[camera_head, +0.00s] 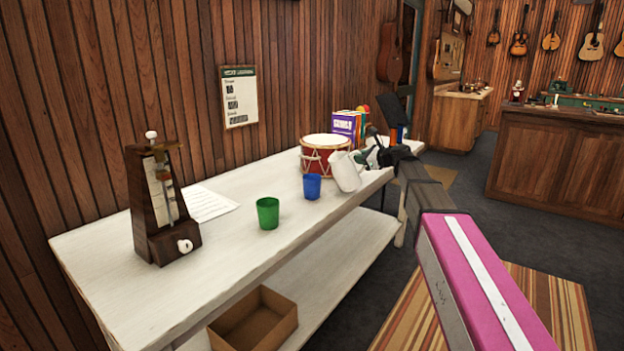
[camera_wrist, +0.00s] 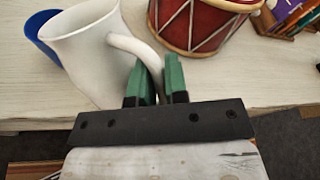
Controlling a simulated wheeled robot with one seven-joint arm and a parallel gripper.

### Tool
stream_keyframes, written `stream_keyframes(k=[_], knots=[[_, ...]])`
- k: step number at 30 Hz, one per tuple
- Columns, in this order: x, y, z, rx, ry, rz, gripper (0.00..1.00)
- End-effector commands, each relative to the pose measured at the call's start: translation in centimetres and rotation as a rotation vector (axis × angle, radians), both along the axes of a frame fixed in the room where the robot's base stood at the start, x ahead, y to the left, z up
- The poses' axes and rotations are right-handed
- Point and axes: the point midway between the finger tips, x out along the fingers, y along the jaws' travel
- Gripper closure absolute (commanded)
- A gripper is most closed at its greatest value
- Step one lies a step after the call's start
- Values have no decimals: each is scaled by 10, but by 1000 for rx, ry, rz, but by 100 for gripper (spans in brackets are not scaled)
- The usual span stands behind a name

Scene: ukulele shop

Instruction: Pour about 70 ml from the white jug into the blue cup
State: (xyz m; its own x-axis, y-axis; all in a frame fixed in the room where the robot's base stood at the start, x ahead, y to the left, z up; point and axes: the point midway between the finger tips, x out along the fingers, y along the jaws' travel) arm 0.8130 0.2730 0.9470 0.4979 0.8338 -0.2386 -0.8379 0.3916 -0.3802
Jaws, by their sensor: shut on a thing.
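The white jug (camera_head: 344,171) is tilted to the left, its top toward the blue cup (camera_head: 312,186). In the wrist view the jug (camera_wrist: 92,62) leans over the blue cup (camera_wrist: 38,32) and hides part of it. My gripper (camera_head: 368,155) is shut on the jug's handle, with green fingers on either side of it in the wrist view (camera_wrist: 154,82). The blue cup stands upright on the white table (camera_head: 235,262).
A green cup (camera_head: 268,213) stands left of the blue cup. A red drum (camera_head: 325,155) is close behind the jug, with colourful books (camera_head: 346,124) beyond. A metronome (camera_head: 160,205) and a paper sheet (camera_head: 208,204) are at the left. A cardboard box (camera_head: 255,320) sits on the lower shelf.

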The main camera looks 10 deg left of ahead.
Motion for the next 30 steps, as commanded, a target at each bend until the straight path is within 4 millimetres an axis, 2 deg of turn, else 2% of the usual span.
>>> stream_keyframes(k=[9,30], knots=[[-13,24,14,-180,-96,1,100],[-27,54,61,-569,-298,2,100]])
